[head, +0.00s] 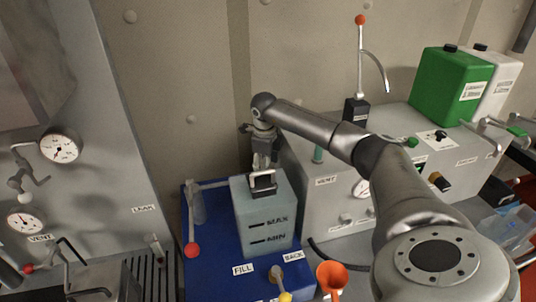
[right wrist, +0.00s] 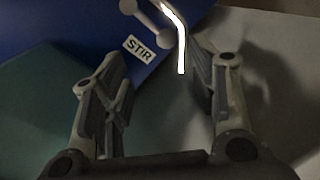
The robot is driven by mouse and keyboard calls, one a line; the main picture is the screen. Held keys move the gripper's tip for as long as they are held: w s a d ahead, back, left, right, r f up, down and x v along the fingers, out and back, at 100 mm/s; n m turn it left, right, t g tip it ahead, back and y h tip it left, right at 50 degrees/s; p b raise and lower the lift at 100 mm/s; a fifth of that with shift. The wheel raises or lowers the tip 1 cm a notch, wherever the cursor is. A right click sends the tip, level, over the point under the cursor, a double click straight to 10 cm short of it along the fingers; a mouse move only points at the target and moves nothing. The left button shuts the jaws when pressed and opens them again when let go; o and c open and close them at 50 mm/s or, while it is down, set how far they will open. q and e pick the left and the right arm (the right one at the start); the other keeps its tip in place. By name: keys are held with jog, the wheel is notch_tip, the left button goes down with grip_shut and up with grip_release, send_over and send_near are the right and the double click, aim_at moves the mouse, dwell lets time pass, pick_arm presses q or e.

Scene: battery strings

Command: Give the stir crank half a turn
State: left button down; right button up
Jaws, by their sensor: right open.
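The STIR label (right wrist: 138,49) is on a blue surface in the right wrist view. Beside it are a grey rounded link (right wrist: 150,16) and a bright bent rod (right wrist: 180,45), which look like parts of the stir crank. The rod's end shows between the fingertips of my right gripper (right wrist: 160,65), nearer the right finger. This gripper is open, and contact with the rod cannot be told. In the head view my right gripper (head: 263,160) points down at the back of the translucent tank (head: 265,222), marked MAX and MIN. The crank cannot be made out there. My left gripper is not in view.
The tank stands on a blue base (head: 212,275) with a red-knobbed lever (head: 192,249) at its left. An orange funnel (head: 332,276) stands at front right. A grey cabinet (head: 330,205) carries a green canister (head: 450,85). A wall rises close behind the gripper.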

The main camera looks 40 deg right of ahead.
jog(key=shift+h, duration=0.4)
jog(key=b+x, duration=0.1)
jog(key=x, duration=0.3)
jog(key=shift+a+f+b, duration=0.1)
jog(key=shift+f+b, duration=0.2)
jog(key=shift+f, duration=0.15)
jog(key=b+x, duration=0.2)
jog(key=x, duration=0.1)
jog(key=b+x, duration=0.1)
jog(key=x, duration=0.1)
jog(key=shift+d+r, duration=0.1)
jog(key=shift+d, duration=0.15)
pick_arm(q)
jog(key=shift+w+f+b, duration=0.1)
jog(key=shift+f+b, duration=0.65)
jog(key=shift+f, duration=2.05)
pick_arm(e)
jog(key=shift+f, duration=0.55)
jog(key=shift+d, duration=0.1)
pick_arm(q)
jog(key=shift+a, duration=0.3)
pick_arm(e)
grip_shut()
